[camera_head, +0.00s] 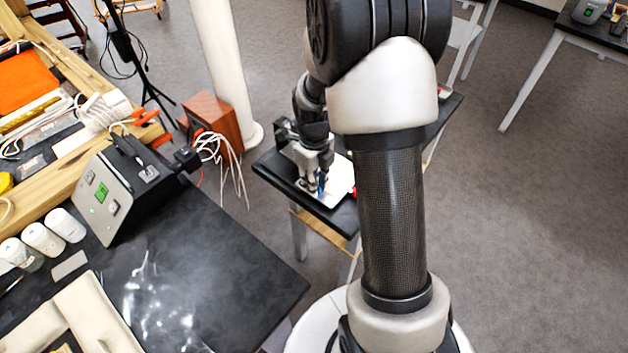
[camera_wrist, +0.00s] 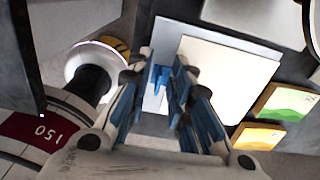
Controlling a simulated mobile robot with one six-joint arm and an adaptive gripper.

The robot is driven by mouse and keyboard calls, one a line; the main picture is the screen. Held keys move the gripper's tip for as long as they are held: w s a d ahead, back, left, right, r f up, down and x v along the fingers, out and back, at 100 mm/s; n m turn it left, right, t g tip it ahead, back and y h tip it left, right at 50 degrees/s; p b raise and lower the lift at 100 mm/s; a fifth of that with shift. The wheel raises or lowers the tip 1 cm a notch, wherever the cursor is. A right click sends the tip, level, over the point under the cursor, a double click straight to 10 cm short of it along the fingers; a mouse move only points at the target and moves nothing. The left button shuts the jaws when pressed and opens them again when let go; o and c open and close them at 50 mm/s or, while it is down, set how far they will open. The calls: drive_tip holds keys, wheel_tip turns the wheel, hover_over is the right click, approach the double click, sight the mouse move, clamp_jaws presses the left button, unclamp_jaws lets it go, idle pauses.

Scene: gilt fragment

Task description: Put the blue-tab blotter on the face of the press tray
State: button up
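In the wrist view a cream sheet (camera_wrist: 232,75) lies over a grey plate (camera_wrist: 200,31), whose rim shows along the far and left sides. A small blue tab (camera_wrist: 160,78) shows at the sheet's left side; I cannot tell exactly how it joins the sheet. My gripper (camera_wrist: 159,73) is open, with blue-padded fingers on either side of the tab and a gap visible around it. In the head view my gripper (camera_head: 317,186) is low over a pale sheet (camera_head: 338,178) on a small black table. Which part is the press tray is unclear.
In the wrist view, a white round object with a dark centre (camera_wrist: 96,68) and a red-labelled "150" piece (camera_wrist: 42,130) stand left. In the head view the black table (camera_head: 276,170) is partly hidden by my arm; a cluttered bench is left.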

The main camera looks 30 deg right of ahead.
idle(0.3)
drive_tip(key=s+a+r+n+p, duration=0.1)
drive_tip(key=r+n, duration=0.1)
drive_tip(key=r, duration=0.4)
drive_tip(key=s+a+r+n+t+p, duration=0.1)
drive_tip(key=r+n+p, duration=0.15)
drive_tip(key=r, duration=0.45)
drive_tip(key=s+a+r+n+p, duration=0.1)
drive_tip(key=a+r+n, duration=0.1)
drive_tip(key=r, duration=0.4)
drive_tip(key=s+a+r+n+t, duration=0.1)
drive_tip(key=s+a+r+n, duration=0.1)
drive_tip(key=s+n, duration=0.3)
drive_tip(key=s+a+r+n+t, duration=0.1)
drive_tip(key=s+a+r+n, duration=0.2)
drive_tip(key=n, duration=0.9)
drive_tip(key=s+a+r+n+t, duration=0.1)
drive_tip(key=s+a+r+n, duration=0.2)
drive_tip(key=s+n, duration=0.5)
drive_tip(key=shift+s+a+r+n+t, duration=0.2)
drive_tip(key=shift+s+r+n+t, duration=0.05)
drive_tip(key=shift+s+t, duration=0.1)
drive_tip(key=shift+d, duration=0.1)
